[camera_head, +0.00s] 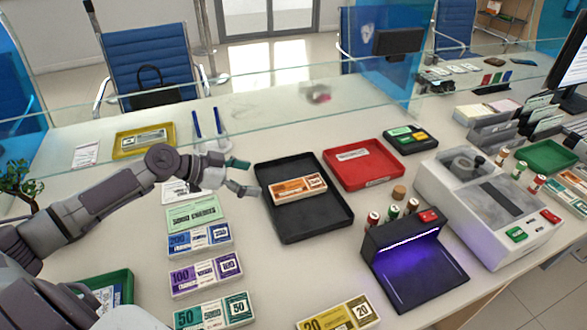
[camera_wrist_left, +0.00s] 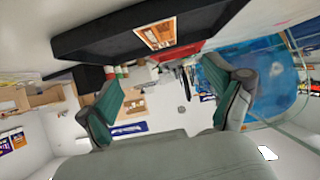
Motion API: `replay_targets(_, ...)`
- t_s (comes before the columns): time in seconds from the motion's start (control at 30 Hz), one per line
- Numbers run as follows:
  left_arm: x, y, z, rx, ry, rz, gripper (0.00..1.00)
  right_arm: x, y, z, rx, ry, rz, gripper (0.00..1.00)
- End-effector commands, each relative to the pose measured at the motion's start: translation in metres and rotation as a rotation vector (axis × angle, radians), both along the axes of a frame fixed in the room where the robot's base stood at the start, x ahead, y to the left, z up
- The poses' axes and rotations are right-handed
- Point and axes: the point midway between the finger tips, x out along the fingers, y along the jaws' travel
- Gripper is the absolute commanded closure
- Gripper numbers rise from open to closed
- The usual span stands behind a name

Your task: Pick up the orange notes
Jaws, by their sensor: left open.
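The orange notes (camera_head: 298,189) lie as a flat banded bundle in the black tray (camera_head: 307,228), near its upper middle. My left gripper (camera_head: 243,176) is just left of the tray's left rim, apart from the notes. It is open with nothing between its fingers. In the left wrist view, the two green-padded fingers (camera_wrist_left: 165,95) are spread wide. The orange notes (camera_wrist_left: 157,36) and the black tray (camera_wrist_left: 95,36) show beyond them at the top of that view. My right gripper is not in view.
A red tray (camera_head: 363,163) stands right of the black tray. A black device with a purple light (camera_head: 412,262) and several small rolls are to the front right. Blue (camera_head: 200,240), purple (camera_head: 205,274) and green (camera_head: 214,312) notes lie left. A glass screen (camera_head: 270,88) stands behind.

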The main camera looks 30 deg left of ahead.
Motion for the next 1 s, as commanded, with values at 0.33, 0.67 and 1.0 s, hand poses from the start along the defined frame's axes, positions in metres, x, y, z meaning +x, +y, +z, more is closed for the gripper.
replay_targets(0.33,0.024,-0.021,-0.014,-0.004,-0.003,-0.001,0.08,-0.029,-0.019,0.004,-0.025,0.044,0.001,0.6)
replay_targets(0.67,0.055,-0.049,-0.04,-0.002,-0.001,0.0,0.08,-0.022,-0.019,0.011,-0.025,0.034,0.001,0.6)
replay_targets(1.0,0.075,-0.069,-0.065,-0.003,0.0,-0.001,0.08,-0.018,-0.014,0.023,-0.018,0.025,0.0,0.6)
